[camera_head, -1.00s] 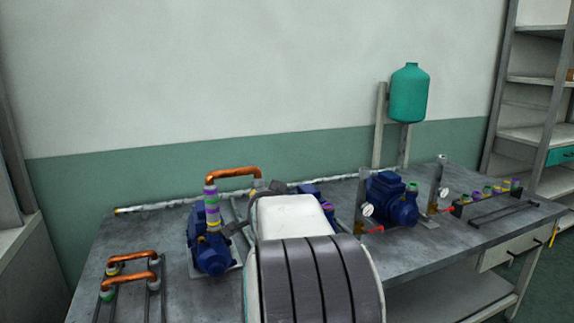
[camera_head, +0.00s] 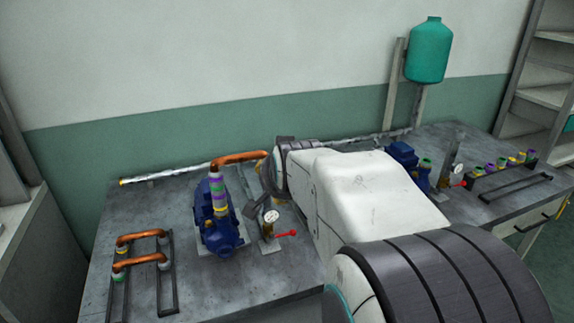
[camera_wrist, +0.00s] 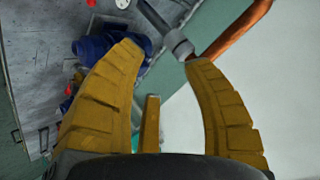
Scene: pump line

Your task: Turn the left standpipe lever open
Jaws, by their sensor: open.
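In the head view, the left standpipe (camera_head: 266,238) stands right of the left blue pump, with a white gauge (camera_head: 271,217) on it. Its red lever (camera_head: 287,233) sticks out sideways to the right.
A copper pipe (camera_head: 240,157) arches close behind my gripper, above the left blue pump (camera_head: 217,229). Copper bends (camera_head: 141,258) lie on a rack at left. Another red lever (camera_head: 459,184) stands at right. My arm covers the middle of the bench.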

